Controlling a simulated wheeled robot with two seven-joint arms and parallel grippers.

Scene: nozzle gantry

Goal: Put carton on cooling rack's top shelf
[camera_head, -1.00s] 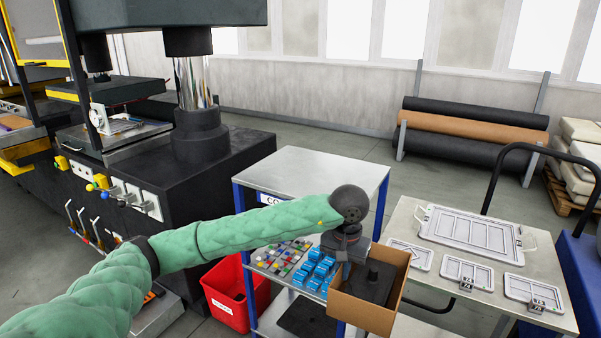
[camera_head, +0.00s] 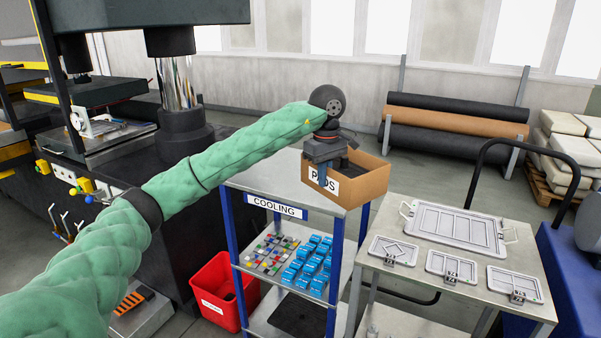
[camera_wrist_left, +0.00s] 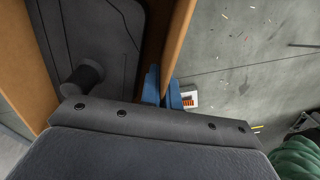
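The carton (camera_head: 361,184) is an open-topped brown box with a white label and dark contents. It hangs tilted in the air beside the right end of the cooling rack's top shelf (camera_head: 253,184), slightly above it. My left gripper (camera_head: 322,178) is shut on the carton's near wall. In the left wrist view the blue fingertips (camera_wrist_left: 165,90) pinch the carton wall (camera_wrist_left: 180,40), with a dark part inside the carton to the left. The rack has a white "COOLING" sign (camera_head: 277,207) and blue posts. My right gripper is not in view.
The rack's middle shelf holds blue blocks (camera_head: 309,262) and small coloured pieces (camera_head: 270,253). The visible top shelf is bare. A red bin (camera_head: 214,290) stands at left. A table (camera_head: 398,269) with grey trays stands at right. A large press (camera_head: 180,135) stands behind left.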

